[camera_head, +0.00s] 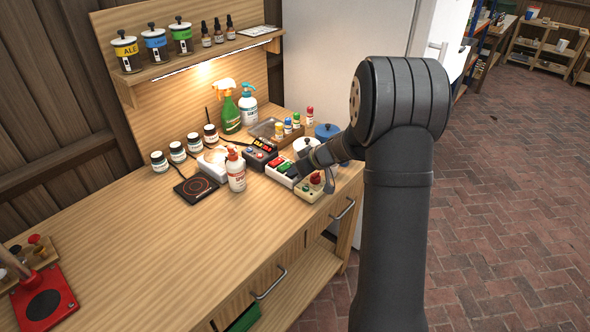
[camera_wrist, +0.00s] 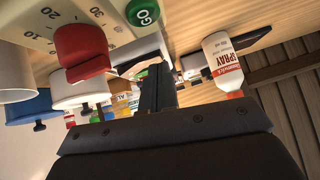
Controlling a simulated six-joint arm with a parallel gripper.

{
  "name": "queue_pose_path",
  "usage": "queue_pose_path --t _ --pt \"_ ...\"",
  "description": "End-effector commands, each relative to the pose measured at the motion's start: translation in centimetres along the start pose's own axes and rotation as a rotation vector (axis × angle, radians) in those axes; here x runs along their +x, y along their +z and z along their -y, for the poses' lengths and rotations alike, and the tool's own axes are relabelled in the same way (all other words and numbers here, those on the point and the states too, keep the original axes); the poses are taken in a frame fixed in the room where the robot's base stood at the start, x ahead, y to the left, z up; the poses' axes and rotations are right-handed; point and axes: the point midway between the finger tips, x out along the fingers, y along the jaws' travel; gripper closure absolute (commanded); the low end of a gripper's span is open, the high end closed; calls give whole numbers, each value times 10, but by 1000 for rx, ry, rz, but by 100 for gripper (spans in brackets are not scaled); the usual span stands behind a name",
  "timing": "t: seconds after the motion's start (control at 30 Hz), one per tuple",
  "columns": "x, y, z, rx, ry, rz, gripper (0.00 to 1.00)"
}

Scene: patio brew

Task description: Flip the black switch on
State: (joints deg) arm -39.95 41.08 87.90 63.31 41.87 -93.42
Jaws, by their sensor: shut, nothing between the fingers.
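My gripper (camera_head: 299,170) is shut and empty, low over a white switch box (camera_head: 272,171) near the bench's right end. Green and red switches show on this box. I cannot clearly make out a black switch; my gripper covers part of the box. In the wrist view my closed fingers (camera_wrist: 156,80) point at the bench area, and whether they touch anything is unclear.
A beige timer box with a red knob (camera_head: 316,178) and a green GO button (camera_wrist: 143,12) is beside my gripper. A dark button box (camera_head: 258,155) and a spray bottle (camera_head: 236,172) stand left. Lidded pots (camera_head: 326,131) stand behind. The bench's left middle is clear.

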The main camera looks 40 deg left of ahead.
Motion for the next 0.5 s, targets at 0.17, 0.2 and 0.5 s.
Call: queue_pose_path --t 0.17,0.2,0.5 --pt "-1 0 -6 1 0 2 100" --pt "-2 -2 -8 1 0 1 100" --pt "-5 -4 -13 1 0 2 100"
